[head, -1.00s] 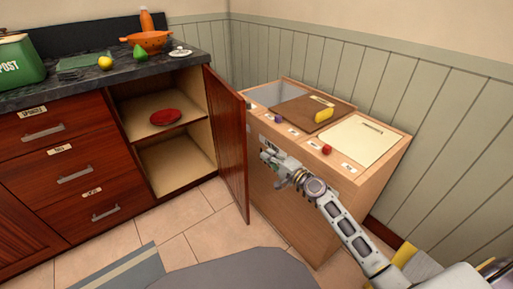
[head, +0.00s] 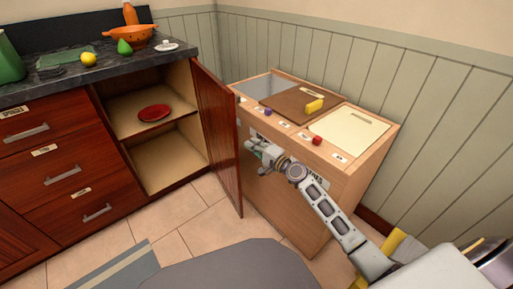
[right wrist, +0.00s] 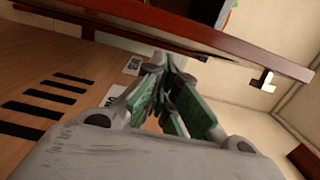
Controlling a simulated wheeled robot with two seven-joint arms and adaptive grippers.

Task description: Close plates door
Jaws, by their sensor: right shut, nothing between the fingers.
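The plates door (head: 217,137) is a dark red-brown wooden door, hinged at the right side of the open cabinet (head: 160,160). It stands wide open, swung out toward the wooden bin unit. A red plate (head: 154,113) lies on the cabinet's upper shelf. My right gripper (head: 254,149) is shut and empty, just right of the door and in front of the bin unit; I cannot tell whether it touches the door. In the right wrist view its green-padded fingers (right wrist: 172,92) are together, with the door's edge (right wrist: 200,38) beyond them. My left gripper is out of view.
The wooden bin unit (head: 290,190) stands close right of the door, leaving a narrow gap. Drawers (head: 62,175) are left of the cabinet. An orange colander (head: 134,35), fruit and a cloth sit on the dark counter.

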